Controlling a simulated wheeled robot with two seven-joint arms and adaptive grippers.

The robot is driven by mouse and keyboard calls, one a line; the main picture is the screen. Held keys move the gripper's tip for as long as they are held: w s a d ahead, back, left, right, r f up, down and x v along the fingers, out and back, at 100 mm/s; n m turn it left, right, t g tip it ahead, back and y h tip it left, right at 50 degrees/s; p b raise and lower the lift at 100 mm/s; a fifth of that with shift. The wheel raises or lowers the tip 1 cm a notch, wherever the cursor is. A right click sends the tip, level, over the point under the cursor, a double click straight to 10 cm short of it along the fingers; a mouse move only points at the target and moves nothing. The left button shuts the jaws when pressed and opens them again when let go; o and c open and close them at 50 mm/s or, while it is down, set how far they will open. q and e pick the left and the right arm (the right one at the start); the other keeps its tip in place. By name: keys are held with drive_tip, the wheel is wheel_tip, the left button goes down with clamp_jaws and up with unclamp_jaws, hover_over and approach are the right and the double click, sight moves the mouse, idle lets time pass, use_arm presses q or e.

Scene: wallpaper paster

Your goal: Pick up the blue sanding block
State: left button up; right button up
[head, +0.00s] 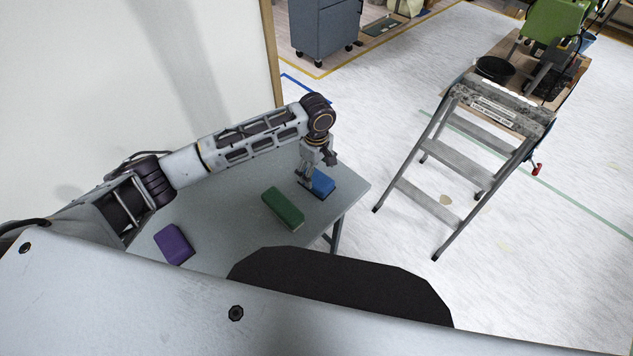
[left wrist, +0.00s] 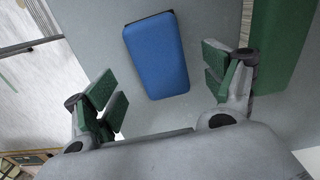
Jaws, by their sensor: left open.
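The blue sanding block (head: 321,184) lies on the grey table (head: 230,235) near its right end. It also shows in the left wrist view (left wrist: 156,55), lying beyond and between the two fingers. My left gripper (head: 316,172) is over the block, pointing down, and hides part of it in the head view. In the left wrist view my left gripper (left wrist: 165,92) has its green-padded fingers spread wide, with nothing between the pads that I can see touching. My right gripper is not in view.
A green block (head: 283,209) lies just left of the blue one and shows at the right of the wrist view (left wrist: 281,45). A purple block (head: 174,244) lies farther left. A stepladder (head: 455,150) stands on the floor to the right. A white wall (head: 120,80) backs the table.

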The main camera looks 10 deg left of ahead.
sight(316, 178)
use_arm(q)
drive_tip(key=shift+f, duration=0.65)
wheel_tip(316, 178, down, 3)
drive_tip(key=shift+r, duration=0.1)
drive_tip(key=shift+f, duration=0.6)
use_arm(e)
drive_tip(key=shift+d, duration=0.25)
